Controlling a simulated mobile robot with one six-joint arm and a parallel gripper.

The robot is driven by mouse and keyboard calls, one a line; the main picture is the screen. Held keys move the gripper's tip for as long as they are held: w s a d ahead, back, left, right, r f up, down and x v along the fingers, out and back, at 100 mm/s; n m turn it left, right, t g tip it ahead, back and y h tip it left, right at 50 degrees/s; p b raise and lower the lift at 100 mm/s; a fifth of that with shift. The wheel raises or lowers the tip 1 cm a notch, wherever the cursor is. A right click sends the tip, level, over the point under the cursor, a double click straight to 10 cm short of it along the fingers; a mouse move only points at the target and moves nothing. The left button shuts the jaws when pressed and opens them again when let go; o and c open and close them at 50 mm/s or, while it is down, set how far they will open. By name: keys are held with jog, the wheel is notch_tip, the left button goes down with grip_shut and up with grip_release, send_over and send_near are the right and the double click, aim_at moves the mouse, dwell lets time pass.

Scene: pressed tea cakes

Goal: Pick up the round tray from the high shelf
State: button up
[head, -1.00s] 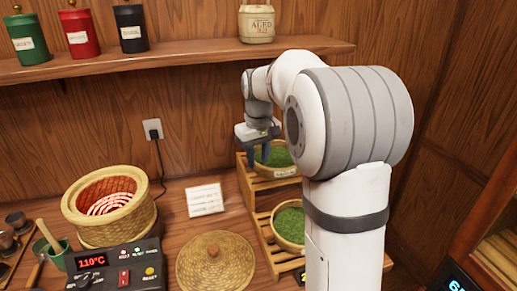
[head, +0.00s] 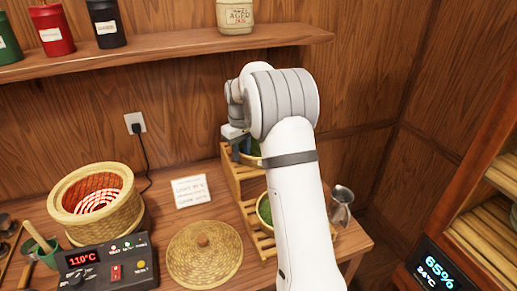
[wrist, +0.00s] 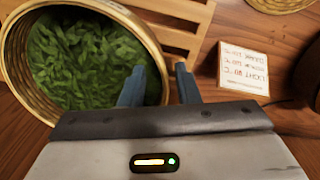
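The round tray (head: 251,160) is a woven basket of green leaves on the upper tier of the stepped wooden rack (head: 232,187). My arm hides much of it in the head view. In the wrist view, the tray's pale rim (wrist: 154,45) fills the upper left. My gripper (wrist: 160,72) is open at this rim, with one finger over the leaves and the other outside. I cannot tell whether the fingers touch the rim. In the head view, my gripper (head: 240,150) points down at the tray. A second leaf tray (head: 264,210) sits on the lower tier, partly hidden.
A white card (head: 190,191) stands left of the rack. A woven lid (head: 204,255), a heater basket (head: 97,200) and a control box (head: 110,263) are further left. A metal pitcher (head: 342,205) stands right of my arm. A wall shelf (head: 170,58) with jars runs above.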

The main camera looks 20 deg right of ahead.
jog(key=shift+f, duration=0.35)
jog(key=shift+c, duration=0.3)
grip_shut()
